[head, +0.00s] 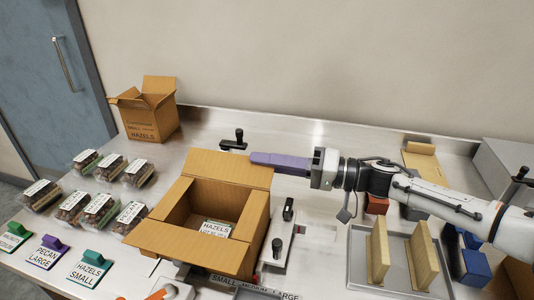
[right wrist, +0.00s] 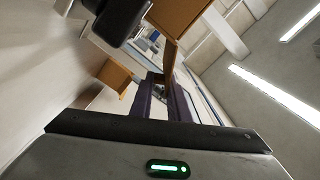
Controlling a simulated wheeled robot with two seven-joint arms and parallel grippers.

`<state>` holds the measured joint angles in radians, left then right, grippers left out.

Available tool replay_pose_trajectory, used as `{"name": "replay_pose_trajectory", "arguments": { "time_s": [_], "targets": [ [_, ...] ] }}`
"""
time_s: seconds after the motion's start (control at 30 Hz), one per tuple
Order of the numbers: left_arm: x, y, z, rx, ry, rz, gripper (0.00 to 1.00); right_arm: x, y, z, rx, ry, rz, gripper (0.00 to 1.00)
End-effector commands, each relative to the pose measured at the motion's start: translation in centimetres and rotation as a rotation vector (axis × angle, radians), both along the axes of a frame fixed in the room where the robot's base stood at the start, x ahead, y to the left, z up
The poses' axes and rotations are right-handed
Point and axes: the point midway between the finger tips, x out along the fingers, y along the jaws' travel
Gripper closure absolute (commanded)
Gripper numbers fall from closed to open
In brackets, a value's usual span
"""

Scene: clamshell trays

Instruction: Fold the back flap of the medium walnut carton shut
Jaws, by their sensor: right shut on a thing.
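The open carton (head: 190,262) stands at the middle front of the bench; I cannot read its print. Its back flap (head: 225,166) stands raised at the far side. Inside, a white label reading HAZELS (head: 216,229) shows. My right gripper (head: 254,158), with long purple fingers, reaches in from the right and is shut on the back flap's right edge. In the right wrist view the brown flap (right wrist: 180,22) meets the fingertips (right wrist: 163,78). My left gripper does not show.
A small hazels carton (head: 150,117) stands open at the back left. Several filled clamshells (head: 98,209) lie left of the carton, near labelled signs (head: 90,268). A grey tray with upright tan boards (head: 378,252) stands right. Black-handled fixtures (head: 277,248) stand close to the carton's right side.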

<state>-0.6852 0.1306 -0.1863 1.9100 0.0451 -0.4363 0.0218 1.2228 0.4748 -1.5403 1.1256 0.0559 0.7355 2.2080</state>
Motion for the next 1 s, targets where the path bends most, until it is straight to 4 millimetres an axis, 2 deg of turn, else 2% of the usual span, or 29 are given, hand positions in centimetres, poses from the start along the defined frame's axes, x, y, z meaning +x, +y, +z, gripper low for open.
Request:
{"name": "replay_pose_trajectory", "arguments": {
  "time_s": [0.1,0.4,0.97,1.0],
  "targets": [
    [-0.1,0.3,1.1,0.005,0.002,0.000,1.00,-0.3,0.0,0.6,-0.017,-0.074,0.002,1.00],
    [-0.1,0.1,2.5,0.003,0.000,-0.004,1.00,-0.6,0.1,1.1,-0.042,-0.201,0.001,1.00],
    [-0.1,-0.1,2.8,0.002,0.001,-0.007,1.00,-0.8,0.1,1.0,-0.049,-0.232,0.001,1.00],
    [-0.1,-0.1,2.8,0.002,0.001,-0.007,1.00,-0.8,0.1,1.0,-0.049,-0.232,0.001,0.78]
  ]
}}
